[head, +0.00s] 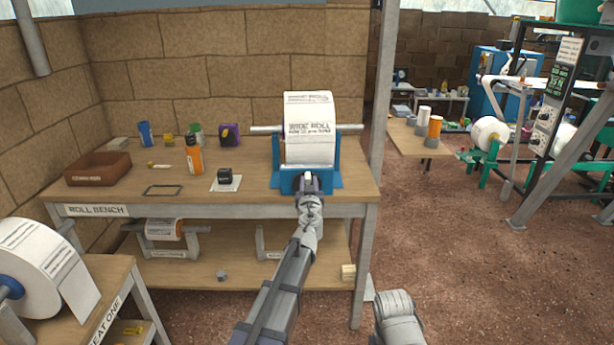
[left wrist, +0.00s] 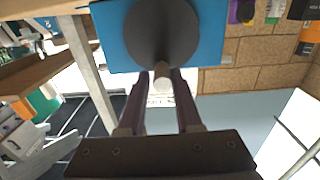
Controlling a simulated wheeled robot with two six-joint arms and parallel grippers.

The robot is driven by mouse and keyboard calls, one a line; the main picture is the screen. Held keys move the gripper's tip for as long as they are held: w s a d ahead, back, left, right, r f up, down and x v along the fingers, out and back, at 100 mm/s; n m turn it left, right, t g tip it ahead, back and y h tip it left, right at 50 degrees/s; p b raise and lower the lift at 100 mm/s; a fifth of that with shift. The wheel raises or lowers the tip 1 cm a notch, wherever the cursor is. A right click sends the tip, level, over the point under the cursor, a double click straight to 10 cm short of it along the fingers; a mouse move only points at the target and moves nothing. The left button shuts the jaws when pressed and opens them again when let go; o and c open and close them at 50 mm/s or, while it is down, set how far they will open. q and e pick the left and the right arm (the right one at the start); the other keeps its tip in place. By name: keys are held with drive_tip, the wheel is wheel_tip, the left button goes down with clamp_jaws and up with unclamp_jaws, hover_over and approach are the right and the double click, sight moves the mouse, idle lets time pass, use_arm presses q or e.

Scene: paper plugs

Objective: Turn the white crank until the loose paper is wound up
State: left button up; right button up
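The white crank's pale handle (left wrist: 163,84) sticks out from a grey disc (left wrist: 162,32) on a blue plate (left wrist: 112,40) in the left wrist view. In the head view my left gripper (head: 309,184) is at the front of the blue stand (head: 332,178) and hides the crank. A wide white paper roll (head: 309,132) with printed lines sits in this stand on a rod; its paper hangs down the front. My right gripper is out of view.
The stand is on a wooden bench (head: 110,192). A post (head: 378,90) rises at the bench's right. Another paper roll (head: 40,262) is at lower left.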

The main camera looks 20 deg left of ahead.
use_arm(q)
drive_tip(key=shift+w+d+f, duration=0.1)
drive_tip(key=shift+w+d, duration=0.05)
drive_tip(key=shift+d, duration=0.4)
drive_tip(key=shift+w+d+f+b, duration=0.15)
drive_tip(key=shift+d+f+b, duration=0.15)
drive_tip(key=shift+d+b, duration=0.1)
idle(0.4)
